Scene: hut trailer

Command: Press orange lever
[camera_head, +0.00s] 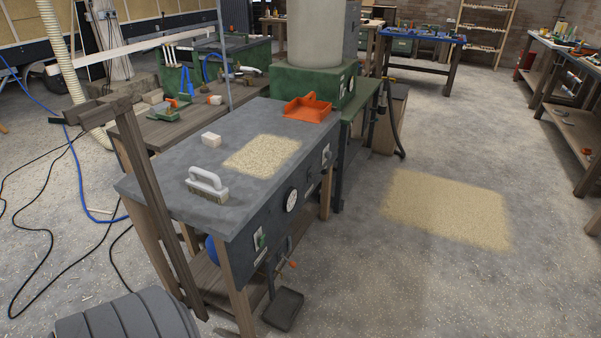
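A small orange lever end (293,264) shows low at the front of the grey-topped workbench (170,176), below its dark front panel. It sits on a thin rod just above a black foot pedal or plate (283,309) close to the floor. The rod's joint to the bench is too small to make out. Neither of my grippers is in view.
The bench holds a white-handled brush (207,182), a pale block (211,139), sawdust (262,156) and an orange dustpan (308,107). A wooden post (150,205) leans at its left end. Cables lie on the left floor. Floor right of the bench is clear, with a sawdust patch (446,208).

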